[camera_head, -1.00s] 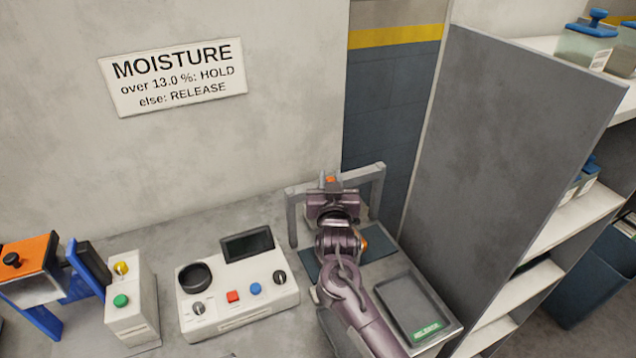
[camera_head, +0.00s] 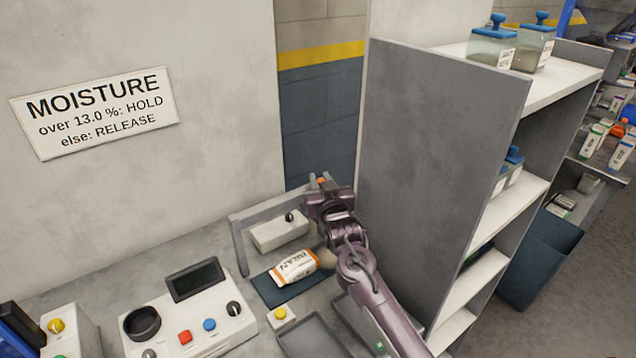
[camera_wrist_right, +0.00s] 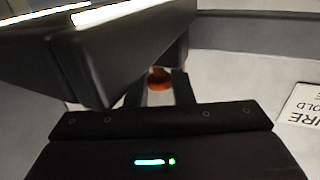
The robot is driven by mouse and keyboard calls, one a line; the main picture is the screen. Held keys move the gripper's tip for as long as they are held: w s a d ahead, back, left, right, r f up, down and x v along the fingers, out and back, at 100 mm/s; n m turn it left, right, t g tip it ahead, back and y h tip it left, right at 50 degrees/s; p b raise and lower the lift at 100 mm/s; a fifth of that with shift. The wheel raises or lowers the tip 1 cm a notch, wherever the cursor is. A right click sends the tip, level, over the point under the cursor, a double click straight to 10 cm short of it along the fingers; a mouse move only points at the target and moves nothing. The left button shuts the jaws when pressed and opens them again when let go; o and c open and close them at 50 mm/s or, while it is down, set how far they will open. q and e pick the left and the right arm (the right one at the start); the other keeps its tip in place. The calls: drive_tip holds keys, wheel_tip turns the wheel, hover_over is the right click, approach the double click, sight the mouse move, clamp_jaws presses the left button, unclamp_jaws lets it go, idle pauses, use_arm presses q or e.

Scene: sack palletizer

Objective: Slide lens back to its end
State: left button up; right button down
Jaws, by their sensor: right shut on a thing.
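My right gripper (camera_head: 322,183) is at the right end of a grey bar frame (camera_head: 262,207) that stands over a dark mat. It is shut on a small orange-topped piece (camera_head: 320,181), which I take to be the lens's handle. The orange piece also shows between the fingers in the right wrist view (camera_wrist_right: 160,80). The rest of the lens is hidden by the gripper and wrist. The right end of the frame is hidden too. My left gripper is not in view.
A BRAN bag (camera_head: 295,267) lies on the dark blue mat (camera_head: 268,290) below the frame. Behind it is a white box (camera_head: 279,233) with a black knob. A white control panel (camera_head: 190,310) stands left, and a tall grey shelf side (camera_head: 430,170) rises close on the right.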

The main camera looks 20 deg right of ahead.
drive_tip(key=c, duration=1.5)
unclamp_jaws()
drive_tip(key=shift+d+r, duration=0.1)
drive_tip(key=shift+d, duration=0.15)
drive_tip(key=shift+o, duration=0.8)
drive_tip(key=shift+s+a, duration=0.1)
drive_tip(key=shift+s, duration=0.15)
drive_tip(key=s, duration=0.2)
drive_tip(key=s+b, duration=0.1)
drive_tip(key=s, duration=0.1)
drive_tip(key=s+a+b, duration=0.1)
drive_tip(key=s, duration=0.1)
drive_tip(key=shift+f, duration=0.2)
drive_tip(key=shift+s+a+r, duration=0.1)
drive_tip(key=shift+s+a, duration=0.05)
drive_tip(key=shift+s, duration=0.45)
